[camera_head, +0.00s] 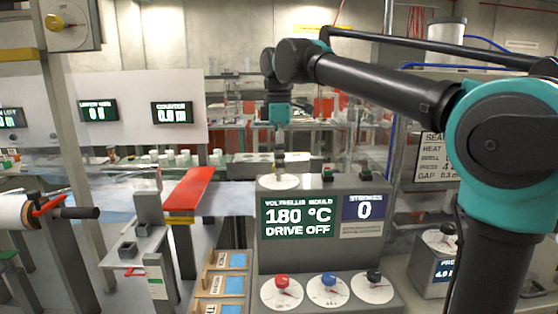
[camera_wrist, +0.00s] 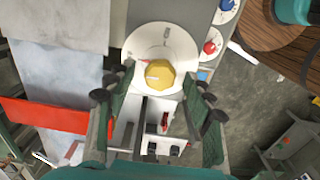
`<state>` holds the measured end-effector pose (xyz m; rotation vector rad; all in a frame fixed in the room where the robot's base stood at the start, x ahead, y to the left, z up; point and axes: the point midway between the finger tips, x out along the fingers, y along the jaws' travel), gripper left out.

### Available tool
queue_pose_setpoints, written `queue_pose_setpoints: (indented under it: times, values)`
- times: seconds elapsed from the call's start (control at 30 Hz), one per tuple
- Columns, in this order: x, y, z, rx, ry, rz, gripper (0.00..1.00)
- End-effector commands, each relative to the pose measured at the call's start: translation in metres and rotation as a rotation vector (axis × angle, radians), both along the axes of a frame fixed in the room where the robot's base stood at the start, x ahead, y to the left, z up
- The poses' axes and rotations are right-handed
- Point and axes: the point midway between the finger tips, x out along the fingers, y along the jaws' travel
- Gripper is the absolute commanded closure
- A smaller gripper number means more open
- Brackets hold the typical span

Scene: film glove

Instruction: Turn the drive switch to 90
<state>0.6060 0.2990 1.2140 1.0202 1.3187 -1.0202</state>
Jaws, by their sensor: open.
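A round yellow knob (camera_wrist: 160,74) sits on a white dial plate (camera_wrist: 140,40) in the wrist view. It has a small reddish mark at its left side; the dial's lettering is too small to read. In the head view the white dial plate (camera_head: 278,182) lies on top of the grey console. My gripper (camera_head: 279,158) points straight down over this plate. In the wrist view my gripper (camera_wrist: 156,82) is open, its two fingers on either side of the knob's lower part. I cannot tell whether they touch it. The console display (camera_head: 298,217) reads 180 °C, DRIVE OFF.
The console front carries a red knob (camera_head: 282,281), a blue knob (camera_head: 328,280) and a black knob (camera_head: 373,277) on white dials. A strokes display (camera_head: 363,207) shows 0. A red bar (camera_head: 190,189) stands left of the console. Small labelled wooden trays (camera_head: 222,285) lie below it.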

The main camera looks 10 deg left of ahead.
Motion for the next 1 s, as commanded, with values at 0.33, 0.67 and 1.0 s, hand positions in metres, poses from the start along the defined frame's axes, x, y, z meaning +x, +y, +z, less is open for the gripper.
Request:
queue_pose_setpoints:
  times: [0.33, 0.67, 1.0]
  values:
    - [0.0001, 0.0001, 0.0003, 0.0, 0.0, 0.0, 0.78]
    - [0.0001, 0.0001, 0.0004, 0.0, 0.0, -0.008, 0.97]
    - [0.0002, 0.0001, 0.0005, 0.0, 0.0, -0.153, 0.97]
